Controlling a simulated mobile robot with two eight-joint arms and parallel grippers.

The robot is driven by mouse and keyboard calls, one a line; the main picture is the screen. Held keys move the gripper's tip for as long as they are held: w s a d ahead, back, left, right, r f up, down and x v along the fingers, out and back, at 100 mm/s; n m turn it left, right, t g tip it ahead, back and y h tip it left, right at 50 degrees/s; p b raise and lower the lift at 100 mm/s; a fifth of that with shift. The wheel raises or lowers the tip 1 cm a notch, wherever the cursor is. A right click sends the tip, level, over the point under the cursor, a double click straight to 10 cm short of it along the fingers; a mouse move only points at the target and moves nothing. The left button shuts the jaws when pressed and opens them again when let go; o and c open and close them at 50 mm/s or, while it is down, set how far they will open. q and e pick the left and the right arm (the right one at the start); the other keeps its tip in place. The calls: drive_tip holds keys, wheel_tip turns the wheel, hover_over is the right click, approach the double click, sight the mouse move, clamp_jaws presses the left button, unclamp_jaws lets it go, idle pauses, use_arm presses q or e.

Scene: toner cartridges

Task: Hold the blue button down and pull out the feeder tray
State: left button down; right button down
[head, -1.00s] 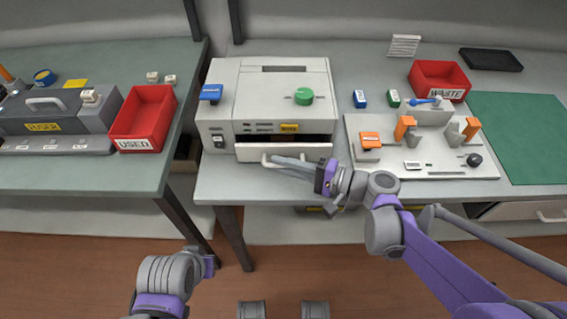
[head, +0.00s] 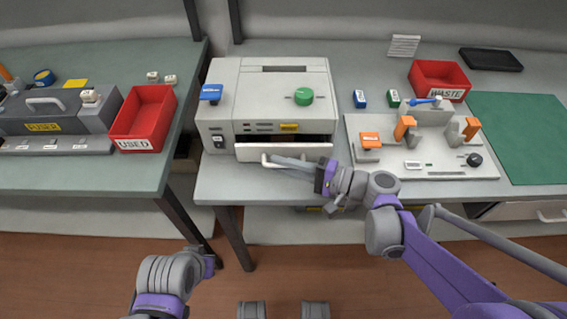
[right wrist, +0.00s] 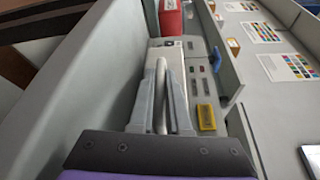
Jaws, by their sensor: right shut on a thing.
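The printer (head: 222,72) stands on the bench, with the blue button (head: 211,92) at its upper left. The feeder tray's white front (head: 300,152) is low on the printer's front, with a dark gap above it. A pale handle (head: 266,160) sticks out from the tray front. My right gripper (head: 274,162) reaches in from the right and is shut on this handle. In the right wrist view the handle bar (right wrist: 160,98) runs between the two grey fingers. My left arm shows at the bottom left, away from the printer; its gripper is out of view. Nothing touches the blue button.
A green knob (head: 303,96) is on the printer's top. A fixture board (head: 430,172) with orange parts stands to the right, a red WASTE bin (head: 424,73) behind it. A red USED bin (head: 142,142) is on the left table, across a gap. Bench space before the tray is narrow.

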drive_tip(key=s+p, duration=0.1)
drive_tip(key=s, duration=0.7)
drive_tip(key=c, duration=0.9)
unclamp_jaws()
drive_tip(key=shift+d, duration=0.1)
drive_tip(key=p+v, duration=0.1)
drive_tip(key=v, duration=0.9)
drive_tip(key=shift+s+d, duration=0.15)
drive_tip(key=shift+d, duration=0.15)
